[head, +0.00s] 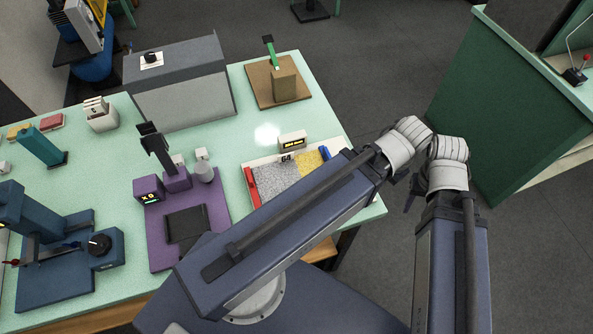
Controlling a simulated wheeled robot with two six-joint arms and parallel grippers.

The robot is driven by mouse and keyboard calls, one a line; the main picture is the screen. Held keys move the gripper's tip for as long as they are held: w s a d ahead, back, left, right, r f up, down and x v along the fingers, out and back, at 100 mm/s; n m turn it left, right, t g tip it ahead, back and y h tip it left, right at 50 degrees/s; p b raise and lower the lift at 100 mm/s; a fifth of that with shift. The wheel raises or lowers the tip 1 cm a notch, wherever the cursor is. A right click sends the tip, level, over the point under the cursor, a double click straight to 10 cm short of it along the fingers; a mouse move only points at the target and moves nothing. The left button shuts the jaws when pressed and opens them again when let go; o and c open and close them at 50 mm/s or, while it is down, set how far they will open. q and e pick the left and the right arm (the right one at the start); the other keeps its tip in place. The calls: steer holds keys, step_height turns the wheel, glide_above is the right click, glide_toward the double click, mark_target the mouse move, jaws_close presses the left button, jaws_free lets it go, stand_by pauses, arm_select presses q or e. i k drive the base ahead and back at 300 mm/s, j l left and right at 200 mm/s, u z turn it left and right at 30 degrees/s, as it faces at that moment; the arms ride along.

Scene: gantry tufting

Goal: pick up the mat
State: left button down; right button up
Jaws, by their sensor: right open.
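A speckled grey and yellow textured sheet, which looks like the mat (277,180), lies flat in a pale frame with red and blue end pieces, near the right edge of the green table. My arm crosses in front of its lower right part and hides some of it. My right gripper (412,190) shows only as a small dark part beside the pale wrist joints, right of the table and apart from the mat. It is open, and I see nothing in it. My left gripper is not visible.
A purple machine (157,246) with a dark plate stands left of the mat. A grey box (184,103) and a brown board (262,94) with a block are behind. A blue machine (45,292) is at lower left. A green cabinet (488,115) stands right, beyond open floor.

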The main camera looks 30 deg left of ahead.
mark_target(272, 179)
steer(key=k+j+u, duration=0.15)
steer(key=k+u, duration=0.2)
steer(key=k+j+u, duration=0.4)
steer(key=k, duration=0.15)
